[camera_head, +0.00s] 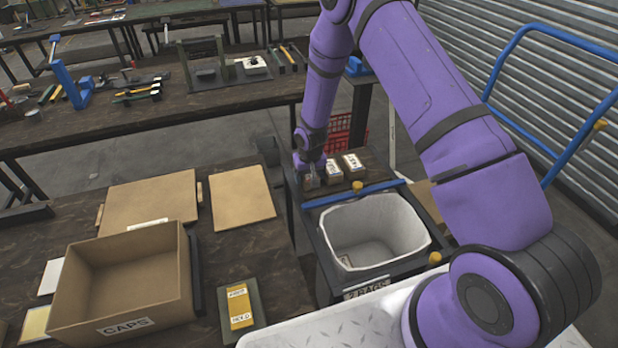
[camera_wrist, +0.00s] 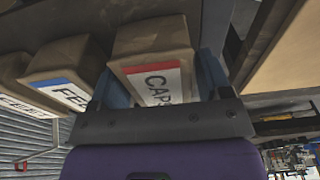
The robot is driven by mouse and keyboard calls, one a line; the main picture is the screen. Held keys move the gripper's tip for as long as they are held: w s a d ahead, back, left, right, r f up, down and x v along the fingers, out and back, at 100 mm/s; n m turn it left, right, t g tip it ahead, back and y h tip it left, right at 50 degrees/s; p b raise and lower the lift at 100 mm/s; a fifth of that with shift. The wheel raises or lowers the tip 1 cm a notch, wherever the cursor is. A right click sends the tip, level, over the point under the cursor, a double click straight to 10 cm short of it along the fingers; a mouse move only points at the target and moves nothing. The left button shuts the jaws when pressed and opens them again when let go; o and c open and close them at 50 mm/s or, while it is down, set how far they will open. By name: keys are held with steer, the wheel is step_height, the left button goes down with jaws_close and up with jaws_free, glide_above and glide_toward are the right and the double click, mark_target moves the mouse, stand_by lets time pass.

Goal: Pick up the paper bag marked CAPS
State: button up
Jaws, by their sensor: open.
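The paper bag marked CAPS (camera_wrist: 152,42) is brown with a white, red-edged label and fills the space between my fingers in the wrist view. My gripper (camera_head: 308,168) is open, pointing down at the leftmost of the bags in a row in the head view. That bag (camera_head: 309,183) is mostly hidden by the gripper there. In the wrist view one blue finger stands on each side of the CAPS bag; I cannot tell whether they touch it.
A second bag (camera_head: 333,172) with a blue-edged label and a third bag (camera_head: 354,162) stand close beside it. A grey-lined bin (camera_head: 345,278) is in front. An open cardboard box (camera_head: 100,310) labelled CAPS sits on the left table. A blue-railed cart (camera_head: 545,30) is at right.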

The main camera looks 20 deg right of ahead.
steer(key=shift+c, duration=0.2)
steer(key=c, duration=0.7)
steer(key=shift+r, duration=0.15)
